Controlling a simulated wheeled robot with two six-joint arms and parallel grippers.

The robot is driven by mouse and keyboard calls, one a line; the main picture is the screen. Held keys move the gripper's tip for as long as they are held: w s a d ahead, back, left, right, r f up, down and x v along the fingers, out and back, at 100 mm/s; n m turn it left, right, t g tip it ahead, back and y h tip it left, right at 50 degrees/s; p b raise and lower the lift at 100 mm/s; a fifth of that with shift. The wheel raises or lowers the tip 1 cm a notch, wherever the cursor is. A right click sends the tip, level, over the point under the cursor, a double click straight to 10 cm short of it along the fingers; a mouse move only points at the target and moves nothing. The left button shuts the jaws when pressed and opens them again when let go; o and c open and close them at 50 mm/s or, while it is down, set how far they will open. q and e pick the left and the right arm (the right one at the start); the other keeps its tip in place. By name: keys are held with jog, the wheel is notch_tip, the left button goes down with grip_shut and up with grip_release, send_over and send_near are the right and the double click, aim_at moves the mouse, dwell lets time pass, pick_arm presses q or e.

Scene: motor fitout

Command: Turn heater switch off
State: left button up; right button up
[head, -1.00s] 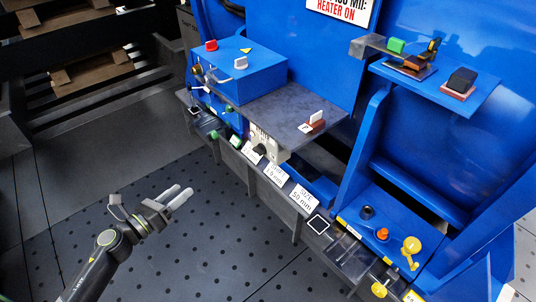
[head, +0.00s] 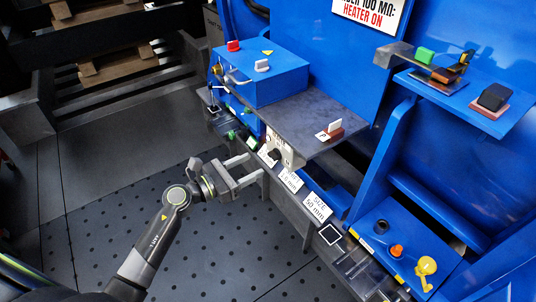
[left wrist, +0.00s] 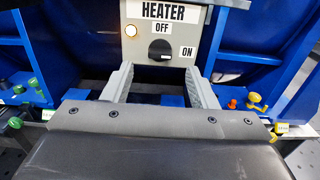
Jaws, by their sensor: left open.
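The heater switch is a black knob (left wrist: 160,49) on a light grey panel (left wrist: 200,17) marked HEATER, with OFF above the knob and ON to its right. I cannot tell exactly where the knob points. A lamp (left wrist: 130,31) at the panel's left glows pale orange-white. In the head view the heater panel (head: 284,152) sits under the grey shelf. My left gripper (head: 256,166) is open and empty in front of it. In the left wrist view its fingers (left wrist: 162,80) are spread either side of and below the knob, apart from it. My right gripper is not in view.
A grey shelf (head: 305,112) overhangs the heater panel. A front ledge with label cards (head: 317,206) runs below it. A blue box (head: 275,82) with switches stands to the left. A sign (head: 368,14) reads HEATER ON. The perforated floor (head: 215,245) in front is clear.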

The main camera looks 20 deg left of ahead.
aim_at(270, 156)
pick_arm(q)
jog(key=x, duration=0.6)
jog(key=shift+w+d, duration=0.25)
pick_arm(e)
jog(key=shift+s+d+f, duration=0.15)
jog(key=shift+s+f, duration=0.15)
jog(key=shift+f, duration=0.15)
pick_arm(q)
jog(key=c, duration=1)
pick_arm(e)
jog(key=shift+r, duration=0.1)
